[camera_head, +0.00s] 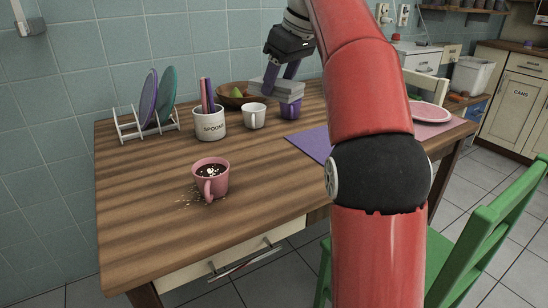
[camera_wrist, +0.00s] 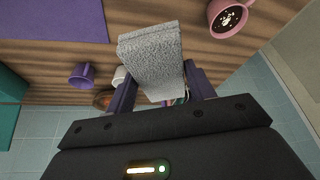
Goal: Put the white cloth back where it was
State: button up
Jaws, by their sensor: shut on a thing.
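The white cloth (camera_wrist: 152,58), which looks pale grey and folded into a block, is between the two purple fingers of my gripper (camera_wrist: 160,74). In the head view, the cloth (camera_head: 284,88) shows under my gripper (camera_head: 281,76) at the back of the wooden table (camera_head: 150,235). It appears just above or in front of the purple cup (camera_head: 290,107); I cannot tell whether they touch. My gripper is shut on the cloth. Part of the cloth's far side is hidden by the fingers.
A white mug (camera_head: 253,116), a brown bowl (camera_head: 232,101), the SPOONS pot (camera_head: 209,123) and a dish rack (camera_head: 147,130) stand nearby. A pink mug (camera_head: 211,180) has pale specks around it. A purple mat (camera_head: 309,145) lies right. The table's front left is clear.

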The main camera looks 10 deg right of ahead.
notch_tip(320, 180, down, 19)
jog(key=b, duration=0.6)
jog(key=shift+s, duration=0.15)
jog(key=o, duration=0.9)
jog(key=shift+r, duration=0.1)
jog(key=p+v, duration=0.2)
jog(key=v, duration=1)
jog(key=shift+a, duration=0.1)
jog(key=s+a+f+m+h, duration=0.1)
jog(key=s+f+m, duration=0.1)
jog(key=s+f, duration=0.5)
jog(key=s+a+f+m+t+h, duration=0.1)
jog(key=s+f+m, duration=0.2)
jog(key=s+f, duration=0.4)
jog(key=s+a+f+m+t+h, duration=0.1)
jog(key=s+f+m, duration=0.2)
jog(key=s+f, duration=0.4)
jog(key=shift+s+a+f, duration=0.1)
jog(key=shift+s+f, duration=0.05)
jog(key=shift+s, duration=0.85)
jog(key=shift+s+a+f, duration=0.1)
jog(key=shift+s+f, duration=0.05)
jog(key=shift+s, duration=0.8)
